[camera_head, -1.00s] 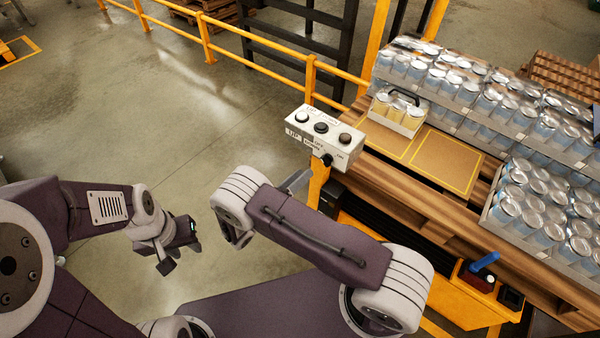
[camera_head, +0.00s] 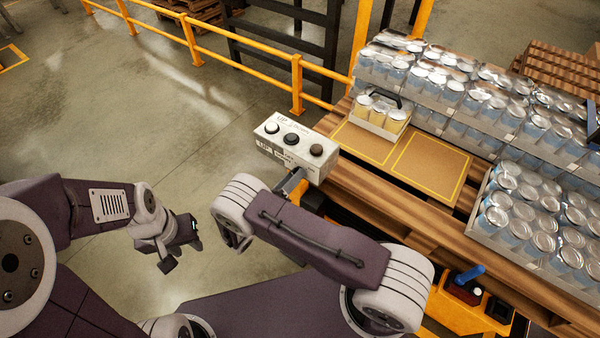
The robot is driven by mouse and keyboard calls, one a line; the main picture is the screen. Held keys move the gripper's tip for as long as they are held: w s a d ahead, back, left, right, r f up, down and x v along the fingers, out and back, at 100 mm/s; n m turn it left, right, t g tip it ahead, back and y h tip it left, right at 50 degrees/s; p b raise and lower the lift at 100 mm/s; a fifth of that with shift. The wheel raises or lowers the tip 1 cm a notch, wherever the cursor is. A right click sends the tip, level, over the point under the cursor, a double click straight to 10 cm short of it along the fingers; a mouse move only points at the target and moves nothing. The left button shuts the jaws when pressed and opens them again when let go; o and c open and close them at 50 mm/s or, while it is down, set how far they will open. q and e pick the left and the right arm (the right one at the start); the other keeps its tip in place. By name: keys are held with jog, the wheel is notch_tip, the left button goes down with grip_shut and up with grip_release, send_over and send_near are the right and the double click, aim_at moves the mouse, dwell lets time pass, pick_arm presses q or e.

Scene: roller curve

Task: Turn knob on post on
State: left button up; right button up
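A white control box (camera_head: 296,147) stands atop a yellow post (camera_head: 314,198), mostly hidden behind my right arm. The box has a white button (camera_head: 272,128) and two dark ones on its sloped top. The knob on its front face is hidden behind my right gripper. My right gripper (camera_head: 291,181) shows only as a grey finger part at the lower front of the box; its fingertips are largely covered, and I cannot tell if it touches the knob. My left gripper (camera_head: 181,256) is open and empty over the floor, well left of the box.
A wooden-topped table (camera_head: 390,212) right of the box carries a cardboard sheet (camera_head: 431,168), a small carrier of yellow cans (camera_head: 381,112) and trays of cans (camera_head: 530,215). A yellow railing (camera_head: 240,60) runs behind. The floor at left is clear.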

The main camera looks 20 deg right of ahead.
jog(key=shift+s+a+r, duration=0.15)
jog(key=shift+a, duration=0.25)
jog(key=shift+s+a+r, duration=0.1)
jog(key=shift+s+a, duration=0.05)
jog(key=shift+a, duration=0.1)
jog(key=c, duration=0.5)
grip_shut()
pick_arm(q)
jog(key=shift+s+a, duration=0.35)
jog(key=shift+a, duration=0.2)
pick_arm(e)
jog(key=shift+d, duration=0.2)
